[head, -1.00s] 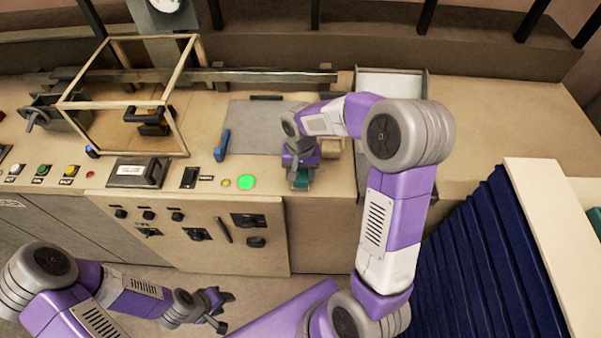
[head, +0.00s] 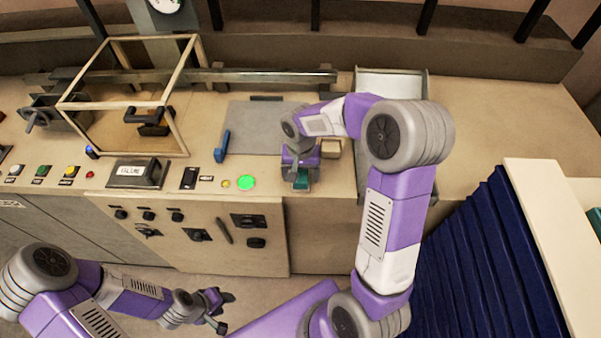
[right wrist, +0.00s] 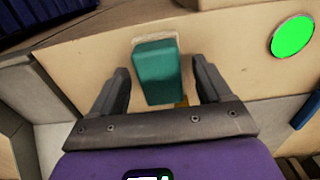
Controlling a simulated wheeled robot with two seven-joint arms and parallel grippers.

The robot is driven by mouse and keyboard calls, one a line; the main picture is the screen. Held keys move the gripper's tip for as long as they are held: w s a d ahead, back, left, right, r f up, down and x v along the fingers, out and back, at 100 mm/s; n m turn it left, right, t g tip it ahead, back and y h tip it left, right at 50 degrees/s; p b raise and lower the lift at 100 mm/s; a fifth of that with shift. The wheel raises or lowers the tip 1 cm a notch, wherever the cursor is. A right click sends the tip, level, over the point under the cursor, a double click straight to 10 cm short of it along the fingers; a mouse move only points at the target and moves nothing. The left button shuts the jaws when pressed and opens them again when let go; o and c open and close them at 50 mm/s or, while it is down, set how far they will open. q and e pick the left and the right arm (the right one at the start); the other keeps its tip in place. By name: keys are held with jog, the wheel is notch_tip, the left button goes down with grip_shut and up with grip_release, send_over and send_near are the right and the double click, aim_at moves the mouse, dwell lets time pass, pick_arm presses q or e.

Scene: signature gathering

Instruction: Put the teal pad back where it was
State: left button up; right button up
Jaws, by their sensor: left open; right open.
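The teal pad (head: 301,180) stands at the front of the beige machine top, just below my right gripper (head: 300,177). In the right wrist view the teal pad (right wrist: 158,72) lies between the two open fingers of my right gripper (right wrist: 160,92), with a gap on each side. A pale patch borders its far end, and a bit of yellow shows at its near end. My left gripper (head: 226,311) is open and empty, low in front of the machine's cabinet.
A lit green button (head: 246,183) is left of the pad. A blue handle (head: 222,146) stands beside the grey plate (head: 258,127). A tan block (head: 331,149) sits right of my right gripper. A framed guard (head: 122,104) stands at left.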

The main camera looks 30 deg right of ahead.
aim_at(301, 174)
notch_tip(301, 174, up, 12)
jog(key=shift+p, duration=0.45)
jog(key=shift+f, duration=0.1)
